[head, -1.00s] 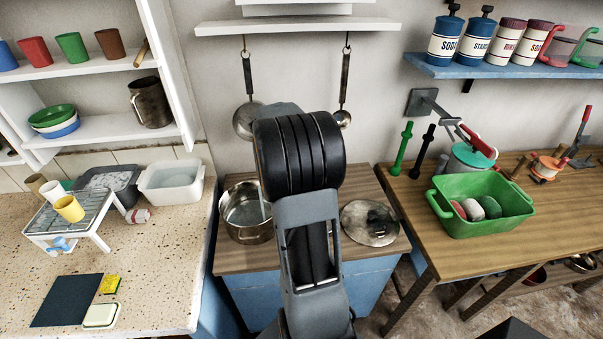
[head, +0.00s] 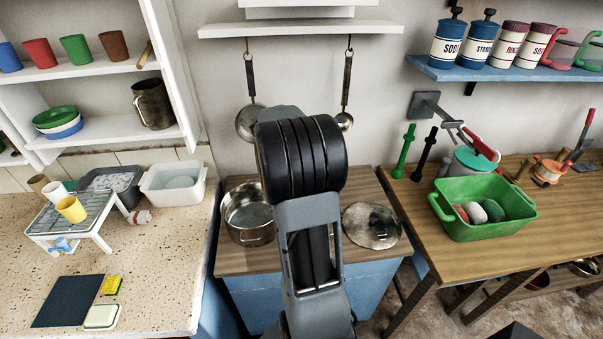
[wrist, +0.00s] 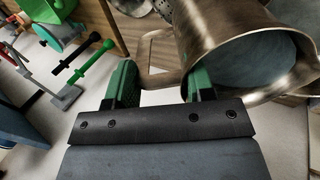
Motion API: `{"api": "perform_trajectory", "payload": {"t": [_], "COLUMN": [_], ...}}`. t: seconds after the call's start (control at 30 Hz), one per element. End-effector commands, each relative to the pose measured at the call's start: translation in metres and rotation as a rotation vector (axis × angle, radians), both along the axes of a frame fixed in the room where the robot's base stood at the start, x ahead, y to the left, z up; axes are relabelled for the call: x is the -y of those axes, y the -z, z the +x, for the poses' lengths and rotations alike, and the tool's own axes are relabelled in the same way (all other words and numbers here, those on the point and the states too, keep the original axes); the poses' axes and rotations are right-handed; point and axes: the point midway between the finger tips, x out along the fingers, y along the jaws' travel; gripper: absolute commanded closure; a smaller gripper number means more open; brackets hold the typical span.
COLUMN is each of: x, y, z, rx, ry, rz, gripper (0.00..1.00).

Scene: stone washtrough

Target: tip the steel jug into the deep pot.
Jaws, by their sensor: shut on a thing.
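In the wrist view my gripper (wrist: 162,80) has its green fingers on either side of the handle of the steel jug (wrist: 190,35). The jug's wide mouth faces my wrist camera, and a grey-blue surface shows inside it. I cannot tell how far the jug is tilted. In the head view my arm hides the gripper and the held jug. The deep pot (head: 252,235), shiny metal and open at the top, stands on the brown worktop to the left of my arm. My arm hides part of its right side.
A round lid (head: 372,226) lies on the worktop right of my arm. A white basin (head: 172,184) stands on the speckled counter, left. A green tub (head: 485,215) stands on the right table. Another dark metal jug (head: 152,103) is on the left shelf. Two ladles (head: 250,120) hang behind.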

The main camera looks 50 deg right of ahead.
Motion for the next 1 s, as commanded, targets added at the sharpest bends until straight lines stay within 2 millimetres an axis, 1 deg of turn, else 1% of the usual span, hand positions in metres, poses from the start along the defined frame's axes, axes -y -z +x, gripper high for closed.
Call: {"api": "perform_trajectory", "payload": {"t": [0.53,1.0], "x": [-0.0028,-0.003], "y": [-0.0032,-0.0037], "z": [0.0031,0.0029], "rx": [-0.028,-0.029], "ry": [-0.002,-0.001], "rz": [-0.042,-0.042], "gripper": [1.0,1.0]}}
